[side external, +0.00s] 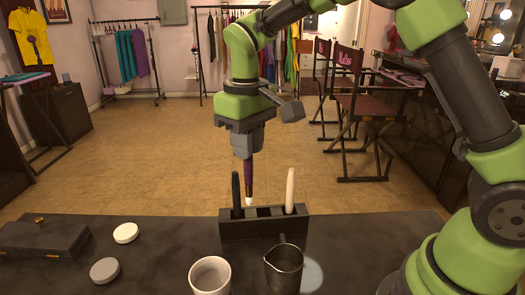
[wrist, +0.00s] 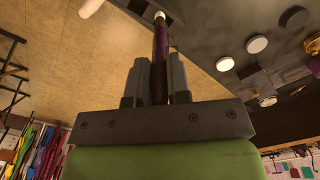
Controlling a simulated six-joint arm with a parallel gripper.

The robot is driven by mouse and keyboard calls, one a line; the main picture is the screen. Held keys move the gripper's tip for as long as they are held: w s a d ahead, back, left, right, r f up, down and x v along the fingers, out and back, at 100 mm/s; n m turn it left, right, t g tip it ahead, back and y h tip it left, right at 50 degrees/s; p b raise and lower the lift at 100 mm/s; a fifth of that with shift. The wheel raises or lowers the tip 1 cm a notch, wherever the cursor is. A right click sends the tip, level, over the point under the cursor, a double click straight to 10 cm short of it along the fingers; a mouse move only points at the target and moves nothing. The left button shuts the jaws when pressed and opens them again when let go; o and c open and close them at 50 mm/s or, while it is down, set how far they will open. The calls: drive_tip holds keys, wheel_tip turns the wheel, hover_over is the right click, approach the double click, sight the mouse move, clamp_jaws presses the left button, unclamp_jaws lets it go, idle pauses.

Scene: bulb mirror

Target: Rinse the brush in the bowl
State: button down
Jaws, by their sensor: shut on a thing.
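My gripper (side external: 248,156) is shut on a brush (side external: 249,180) with a dark purple handle and a white tip. The brush hangs upright, tip down, above a dark slotted holder (side external: 264,226), between the two sticks standing there. In the wrist view my gripper (wrist: 159,58) also shows, with the brush (wrist: 160,38) between its fingers. A white round bowl or cup (side external: 210,276) stands at the front of the dark table. It is cut by the picture's lower edge, and its contents cannot be told.
A black stick (side external: 235,190) and a cream stick (side external: 290,190) stand in the holder. A dark metal jug (side external: 284,268) stands before it. A white disc (side external: 125,233), a grey disc (side external: 104,271) and a dark box (side external: 45,249) lie left on the table (side external: 165,255).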

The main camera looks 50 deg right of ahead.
drive_tip(key=s+a, duration=0.3)
drive_tip(key=a, duration=1)
wheel_tip(320, 180, down, 9)
drive_tip(key=shift+f, duration=0.2)
drive_tip(key=shift+s+d+r, duration=0.1)
idle(1.7)
wheel_tip(320, 180, up, 8)
drive_tip(key=shift+f, duration=0.2)
idle(0.5)
idle(2.0)
drive_tip(key=shift+r, duration=2)
